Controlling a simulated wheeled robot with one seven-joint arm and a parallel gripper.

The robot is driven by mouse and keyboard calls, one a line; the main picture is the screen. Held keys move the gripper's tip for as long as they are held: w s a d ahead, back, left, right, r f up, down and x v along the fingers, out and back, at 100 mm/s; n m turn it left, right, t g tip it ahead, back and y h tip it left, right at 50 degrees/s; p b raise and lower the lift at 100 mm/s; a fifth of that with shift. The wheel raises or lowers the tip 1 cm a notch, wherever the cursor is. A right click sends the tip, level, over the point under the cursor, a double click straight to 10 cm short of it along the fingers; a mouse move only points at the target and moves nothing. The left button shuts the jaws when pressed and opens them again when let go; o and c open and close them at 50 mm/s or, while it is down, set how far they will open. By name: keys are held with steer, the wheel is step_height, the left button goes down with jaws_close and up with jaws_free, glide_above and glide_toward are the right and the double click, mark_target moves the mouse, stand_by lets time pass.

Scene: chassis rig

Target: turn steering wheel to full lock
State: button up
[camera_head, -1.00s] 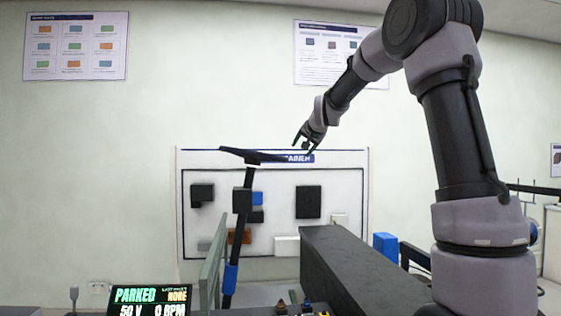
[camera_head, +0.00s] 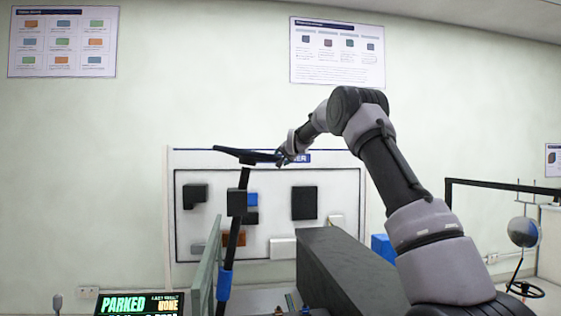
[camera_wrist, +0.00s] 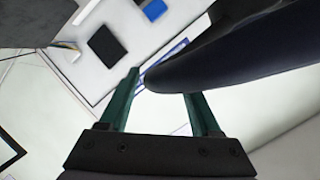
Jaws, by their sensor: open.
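The steering wheel (camera_head: 238,154) is dark and seen almost edge-on, on top of a black slanted column (camera_head: 233,237). My gripper (camera_head: 282,156) is at the wheel's right end in the head view. In the wrist view, the dark wheel rim (camera_wrist: 225,66) crosses the upper right and its near end lies at the mouth of my gripper (camera_wrist: 162,82). The green fingers are apart, with part of the rim across the gap near the tips. I cannot tell whether the rim touches either finger.
A white board (camera_head: 270,230) with dark blocks stands behind the column. A long dark grey box (camera_head: 345,275) is to the right of the column, and a green panel (camera_head: 205,268) to its left. A screen reading PARKED (camera_head: 140,304) is at the lower left.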

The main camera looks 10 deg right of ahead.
steer(key=shift+x, duration=0.8)
jaws_close()
stand_by(1.0)
